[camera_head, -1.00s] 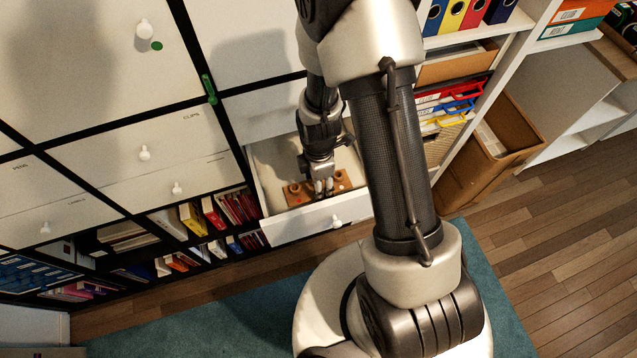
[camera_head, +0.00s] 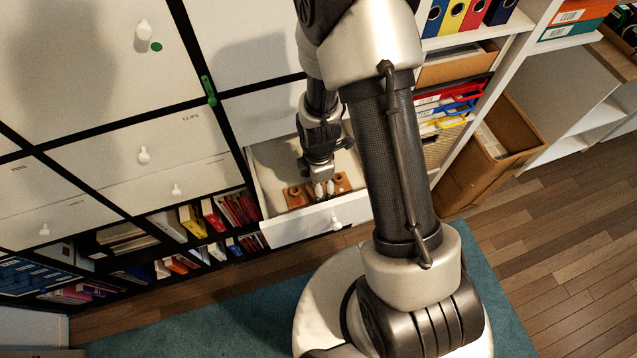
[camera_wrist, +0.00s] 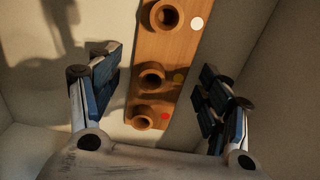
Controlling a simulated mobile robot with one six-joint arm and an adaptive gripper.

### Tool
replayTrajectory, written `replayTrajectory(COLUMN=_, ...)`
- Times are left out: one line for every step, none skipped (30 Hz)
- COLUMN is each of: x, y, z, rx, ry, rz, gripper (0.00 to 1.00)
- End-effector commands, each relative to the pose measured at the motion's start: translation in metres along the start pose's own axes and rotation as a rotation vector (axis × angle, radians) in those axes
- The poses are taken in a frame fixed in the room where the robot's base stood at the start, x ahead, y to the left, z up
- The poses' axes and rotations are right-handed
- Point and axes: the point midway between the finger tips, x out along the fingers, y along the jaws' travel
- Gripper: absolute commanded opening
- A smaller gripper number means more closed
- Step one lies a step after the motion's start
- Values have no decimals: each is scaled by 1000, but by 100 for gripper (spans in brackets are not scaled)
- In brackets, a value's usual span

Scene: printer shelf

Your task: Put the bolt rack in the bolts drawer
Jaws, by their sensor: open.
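The bolt rack (camera_wrist: 163,62) is a wooden bar with round wooden cups and white, yellow and red dots. It lies inside the open drawer (camera_head: 312,222), and it also shows in the head view (camera_head: 296,198). My gripper (camera_wrist: 158,98) is open, with its fingers on either side of the rack in the wrist view and apart from it. In the head view my gripper (camera_head: 324,188) is over the drawer and hides part of the rack. No label on this drawer is readable.
Closed drawers with white knobs, one marked CLIPS (camera_head: 150,145), are to the left. Books (camera_head: 215,215) fill low shelves beside the open drawer. A cardboard box (camera_head: 490,150) stands at the right. The drawer walls are close around my gripper.

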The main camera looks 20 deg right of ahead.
Motion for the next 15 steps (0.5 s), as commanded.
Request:
replayTrajectory(x=-2, y=0, z=0, rx=0, ry=0, rz=0, gripper=71)
replayTrajectory(x=-3, y=0, z=0, rx=0, ry=0, rz=0, gripper=71)
replayTrajectory(x=-6, y=0, z=0, rx=0, ry=0, rz=1, gripper=71)
replayTrajectory(x=-10, y=0, z=0, rx=0, ry=0, rz=1, gripper=71)
replayTrajectory(x=-14, y=1, z=0, rx=0, ry=0, rz=2, gripper=71)
replayTrajectory(x=-21, y=1, z=0, rx=0, ry=0, rz=4, gripper=71)
replayTrajectory(x=-28, y=1, z=0, rx=0, ry=0, rz=4, gripper=71)
replayTrajectory(x=-34, y=1, z=0, rx=0, ry=0, rz=3, gripper=71)
replayTrajectory(x=-44, y=2, z=0, rx=0, ry=0, rz=5, gripper=71)
replayTrajectory(x=-50, y=2, z=0, rx=0, ry=0, rz=5, gripper=71)
replayTrajectory(x=-58, y=1, z=0, rx=0, ry=0, rz=5, gripper=71)
replayTrajectory(x=-67, y=2, z=0, rx=0, ry=0, rz=5, gripper=71)
replayTrajectory(x=-73, y=2, z=0, rx=0, ry=0, rz=5, gripper=71)
replayTrajectory(x=-80, y=1, z=0, rx=0, ry=0, rz=5, gripper=71)
replayTrajectory(x=-87, y=1, z=0, rx=0, ry=0, rz=5, gripper=71)
